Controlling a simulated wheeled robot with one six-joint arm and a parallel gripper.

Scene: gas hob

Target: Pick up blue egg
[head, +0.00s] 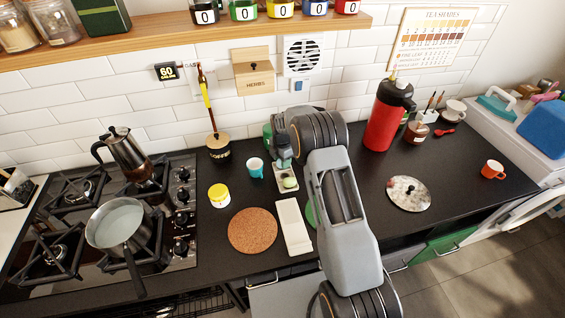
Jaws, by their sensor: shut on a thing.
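My gripper (284,163) reaches down over the black worktop, right of the teal cup. At its fingertips is a small pale green, egg-like thing (290,183), and the jaws are shut on it. It looks more green than blue, and I see no other egg. It is over a small light holder or tray (279,188), partly hidden by my gripper. I cannot tell whether it touches that holder.
A teal cup (255,168), yellow-lidded jar (219,195), cork mat (252,231) and white rectangular dish (293,227) lie nearby. A saucepan (118,225) and moka pot (128,158) stand on the hob. A red flask (388,115) stands right; a round lid (408,194) lies before it.

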